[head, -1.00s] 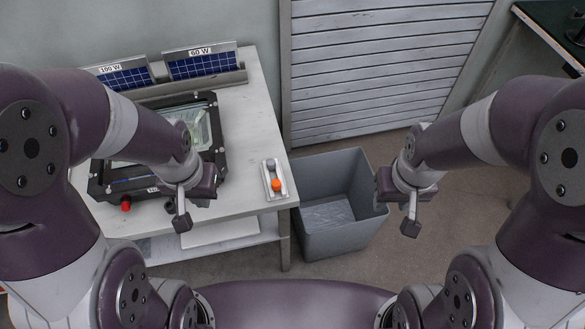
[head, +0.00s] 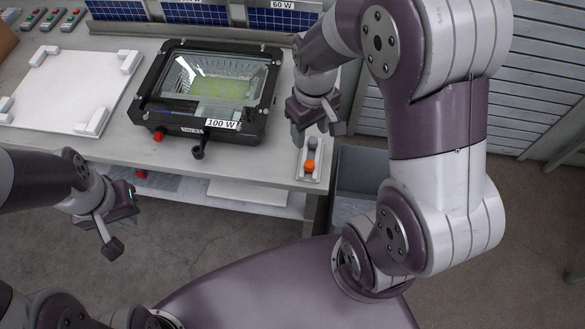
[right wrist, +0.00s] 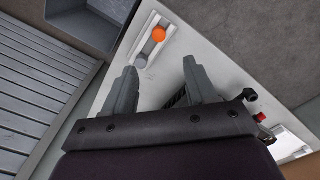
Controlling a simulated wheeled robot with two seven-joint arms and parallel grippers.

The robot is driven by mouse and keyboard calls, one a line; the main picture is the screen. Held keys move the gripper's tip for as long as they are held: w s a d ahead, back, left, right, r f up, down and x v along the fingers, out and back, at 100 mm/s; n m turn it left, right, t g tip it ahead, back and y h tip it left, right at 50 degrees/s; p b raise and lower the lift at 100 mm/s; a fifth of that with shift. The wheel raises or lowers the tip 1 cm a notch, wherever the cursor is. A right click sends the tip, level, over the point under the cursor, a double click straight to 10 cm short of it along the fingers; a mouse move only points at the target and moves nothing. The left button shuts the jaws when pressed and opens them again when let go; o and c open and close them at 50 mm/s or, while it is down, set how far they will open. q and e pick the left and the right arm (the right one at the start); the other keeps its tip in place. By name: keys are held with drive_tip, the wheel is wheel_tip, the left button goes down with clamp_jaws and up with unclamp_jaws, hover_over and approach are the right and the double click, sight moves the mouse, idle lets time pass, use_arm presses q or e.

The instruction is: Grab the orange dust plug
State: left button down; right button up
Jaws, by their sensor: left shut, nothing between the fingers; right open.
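The orange dust plug (head: 310,166) sits in a small pale tray (head: 318,174) at the right front corner of the table, beside a grey plug (head: 314,143). The orange dust plug also shows in the right wrist view (right wrist: 158,35), beyond the fingertips. My right gripper (head: 314,133) is open and empty, above the table just behind the tray; its two fingers show apart in the right wrist view (right wrist: 158,75). My left gripper (head: 112,248) is shut and empty, in front of the table at the left, far from the plug.
A black floodlight housing (head: 200,92) labelled 100 W stands on the table left of the tray. A white fixture plate (head: 68,88) lies further left. Solar panels (head: 199,12) line the back. A grey bin (head: 356,180) stands on the floor right of the table.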

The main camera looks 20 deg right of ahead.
sight(310, 163)
drive_tip(key=f, duration=0.8)
drive_tip(key=f+b, duration=0.1)
drive_tip(key=f, duration=0.3)
drive_tip(key=shift+s+d, duration=0.15)
drive_tip(key=shift+s, duration=0.1)
clamp_jaws()
